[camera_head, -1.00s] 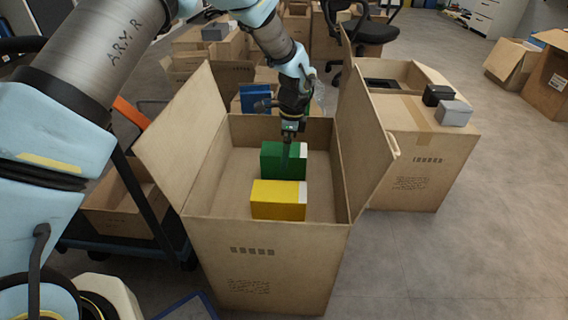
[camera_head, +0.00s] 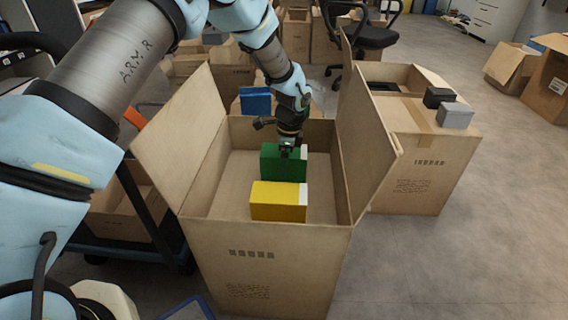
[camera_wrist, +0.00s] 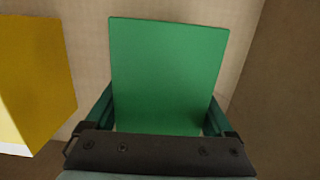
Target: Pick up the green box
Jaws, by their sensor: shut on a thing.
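The green box (camera_head: 270,163) with a white end stands in the open carton (camera_head: 265,262), just behind the yellow box (camera_head: 278,201). My gripper (camera_head: 287,152) is over the green box and shut on it, as its fingers hide part of the box's top. In the wrist view the green box (camera_wrist: 168,72) fills the middle, with a finger along each side of its lower part; the gripper (camera_wrist: 160,125) grips it there. The yellow box (camera_wrist: 36,80) lies to the left in that view, apart from the green box.
The carton's raised flaps (camera_head: 182,135) and (camera_head: 366,135) flank my arm closely on the left and right. A second carton (camera_head: 415,165) to the right bears a black box (camera_head: 438,96) and a grey box (camera_head: 455,115). A blue box (camera_head: 256,100) is behind.

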